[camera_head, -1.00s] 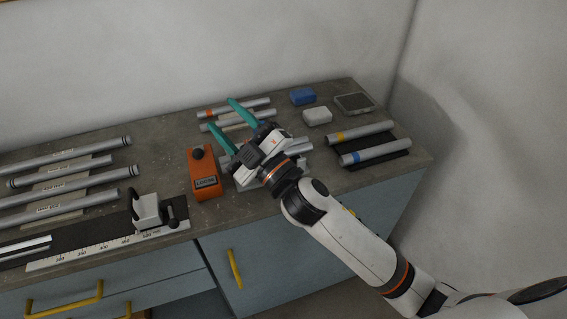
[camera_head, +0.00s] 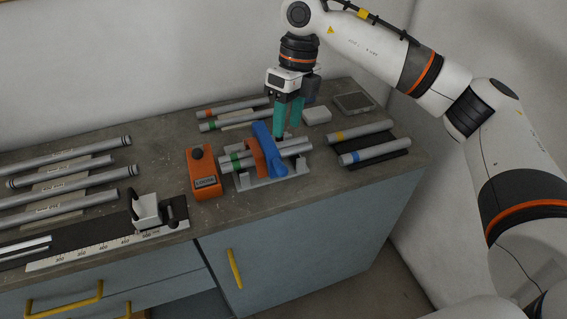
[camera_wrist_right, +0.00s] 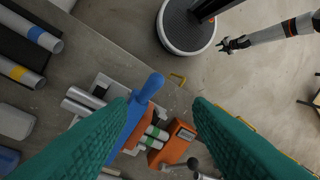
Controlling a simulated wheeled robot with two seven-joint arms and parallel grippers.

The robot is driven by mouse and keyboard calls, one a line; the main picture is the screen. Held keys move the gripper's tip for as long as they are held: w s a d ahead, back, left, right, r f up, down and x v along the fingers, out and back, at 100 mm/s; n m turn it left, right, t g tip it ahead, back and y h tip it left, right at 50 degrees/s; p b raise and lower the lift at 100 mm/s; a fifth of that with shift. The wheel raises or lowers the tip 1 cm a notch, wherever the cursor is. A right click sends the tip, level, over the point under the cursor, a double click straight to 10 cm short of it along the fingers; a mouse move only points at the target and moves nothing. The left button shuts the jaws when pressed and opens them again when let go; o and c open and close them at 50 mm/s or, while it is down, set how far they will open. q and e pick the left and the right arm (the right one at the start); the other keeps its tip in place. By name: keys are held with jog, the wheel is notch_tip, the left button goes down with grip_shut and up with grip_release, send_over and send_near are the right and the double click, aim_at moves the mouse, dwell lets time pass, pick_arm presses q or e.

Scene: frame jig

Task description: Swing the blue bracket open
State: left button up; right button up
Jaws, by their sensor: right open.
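The blue bracket (camera_head: 264,138) lies across two grey tubes in the jig (camera_head: 246,184), just right of an orange bracket (camera_head: 257,160). My right gripper (camera_head: 287,128) points down behind the blue bracket, its teal fingers apart and empty. In the right wrist view, the blue bracket (camera_wrist_right: 147,90) shows between the open fingers (camera_wrist_right: 161,104), nearer the left one. I cannot tell whether a finger touches it. A dark gripper (camera_wrist_right: 233,44) on a white arm, seemingly my left, hangs far off at the top right of that view; its jaws are too small to read.
An orange box (camera_head: 203,175) stands left of the jig. Tubes with yellow and blue bands (camera_head: 375,151) lie on a dark mat to the right. A white block (camera_head: 317,116) and a grey tray (camera_head: 354,102) are behind. The bench's front edge is close to the jig.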

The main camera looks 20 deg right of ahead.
aim_at(283, 166)
jog(key=p+x, duration=0.1)
jog(key=x, duration=0.3)
jog(key=p+x, duration=0.1)
jog(key=x, duration=0.2)
jog(key=p+x, duration=0.1)
jog(key=x, duration=0.3)
jog(key=shift+d+f, duration=0.25)
jog(key=shift+f, duration=0.15)
jog(key=shift+s, duration=0.1)
jog(key=shift+r, duration=0.1)
grip_shut()
